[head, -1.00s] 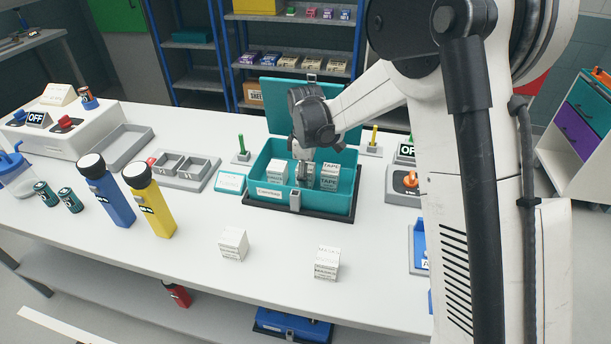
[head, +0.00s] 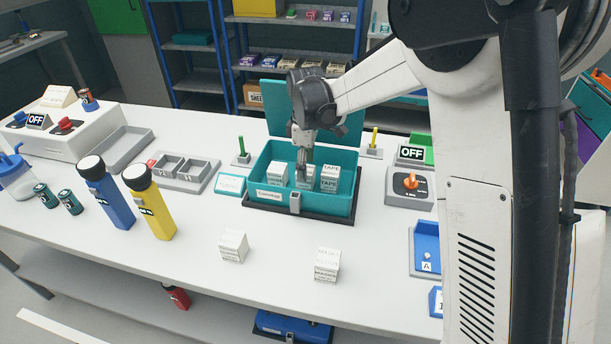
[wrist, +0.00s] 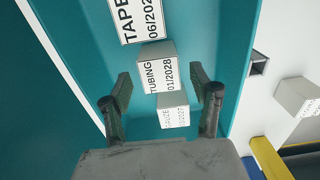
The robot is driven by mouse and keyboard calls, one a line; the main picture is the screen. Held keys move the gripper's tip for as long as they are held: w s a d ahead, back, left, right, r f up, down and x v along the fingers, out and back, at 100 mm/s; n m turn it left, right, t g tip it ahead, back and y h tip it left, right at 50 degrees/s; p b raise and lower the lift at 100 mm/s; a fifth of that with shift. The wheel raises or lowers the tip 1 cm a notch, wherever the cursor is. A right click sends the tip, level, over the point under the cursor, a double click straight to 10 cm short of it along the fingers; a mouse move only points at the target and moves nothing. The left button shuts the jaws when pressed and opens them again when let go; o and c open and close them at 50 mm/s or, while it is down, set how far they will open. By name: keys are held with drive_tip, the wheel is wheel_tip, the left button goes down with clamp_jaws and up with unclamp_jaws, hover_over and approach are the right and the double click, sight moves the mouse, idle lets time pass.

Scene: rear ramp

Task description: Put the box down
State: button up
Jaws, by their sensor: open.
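An open teal case (head: 259,195) stands on the white table. It holds three small white boxes in a row. The left one, labelled GAUZE in the wrist view (wrist: 172,112), also shows in the head view (head: 278,173). The middle one is the TUBING box (wrist: 157,72), and the right one is the TAPE box (head: 329,177). My gripper (wrist: 161,92) is open, with its fingers spread to either side of the TUBING box and seemingly apart from it. In the head view my gripper (head: 302,170) is above the middle box and partly hides it.
Two more white boxes, a left one (head: 233,245) and a right one (head: 327,264), stand near the table's front. A yellow flashlight (head: 150,200) and a blue one (head: 108,192) stand left. The case's raised lid (head: 282,107) rises behind my gripper.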

wheel_tip(320, 180, up, 7)
drive_tip(key=shift+r, duration=0.1)
drive_tip(key=shift+s+d+r, duration=0.15)
drive_tip(key=shift+d+r, duration=0.05)
drive_tip(key=shift+d, duration=0.05)
drive_tip(key=s+d+r+m+t, duration=0.2)
drive_tip(key=s+d+r+m, duration=0.3)
drive_tip(key=s, duration=0.3)
drive_tip(key=s+d+r+m+t, duration=0.2)
drive_tip(key=s+d+r+m, duration=0.15)
drive_tip(key=s+d, duration=0.3)
drive_tip(key=s+d+f+m+t, duration=0.1)
drive_tip(key=s+d+m, duration=0.2)
drive_tip(key=s, duration=0.5)
drive_tip(key=s+d+f+m+t, duration=0.1)
drive_tip(key=s+d+m+t, duration=0.1)
drive_tip(key=s, duration=0.6)
drive_tip(key=shift+d+f+m, duration=0.25)
drive_tip(key=shift+d+m, duration=0.5)
drive_tip(key=shift+m, duration=0.1)
drive_tip(key=shift+f+b, duration=0.6)
drive_tip(key=shift+b, duration=0.05)
